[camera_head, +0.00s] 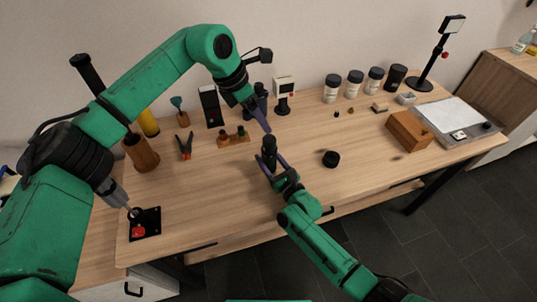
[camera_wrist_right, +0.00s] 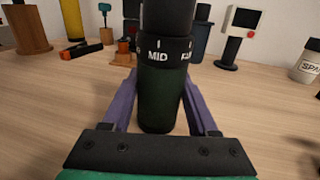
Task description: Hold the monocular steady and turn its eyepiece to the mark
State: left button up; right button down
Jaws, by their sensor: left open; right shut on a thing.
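The monocular (camera_head: 269,147) stands upright near the middle of the table, small and dark in the head view. In the right wrist view its dark green body (camera_wrist_right: 163,98) fills the centre. Its black eyepiece ring (camera_wrist_right: 165,48) carries white lettering; "MID" faces me with a short white line above it, and a partly cut label lies to its right. My right gripper (camera_head: 272,162) is shut on the body, a purple finger on each side. My left gripper (camera_head: 262,124) is open, just above and behind the monocular, apart from it. Whether the monocular's base touches the table, I cannot tell.
A black round cap (camera_head: 331,159) lies to the right. A wooden box (camera_head: 408,132) is farther right. The front table middle is clear.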

pick_arm(q)
jog(key=w+d+r+n+t+h, duration=0.2)
jog(key=d+r+h, duration=0.4)
jog(key=r, duration=0.5)
jog(key=w+d+r+n+t+h, duration=0.2)
jog(key=d+r+h, duration=0.4)
jog(key=r, duration=0.5)
jog(key=w+a+r+n+t+y, duration=0.4)
jog(key=w+a+r+n+t, duration=0.65)
jog(key=n, duration=0.55)
jog(key=w+a+f+n+t+y, duration=0.2)
jog(key=w+a+f+n+y, duration=0.15)
jog(key=n, duration=0.25)
jog(key=n+g+y, duration=0.4)
jog(key=n+g, duration=0.1)
jog(key=g, duration=1.3)
send_near(268, 138)
jog(key=x, duration=1)
jog(key=shift+d+f, duration=0.15)
jog(key=shift+f, duration=0.2)
grip_shut()
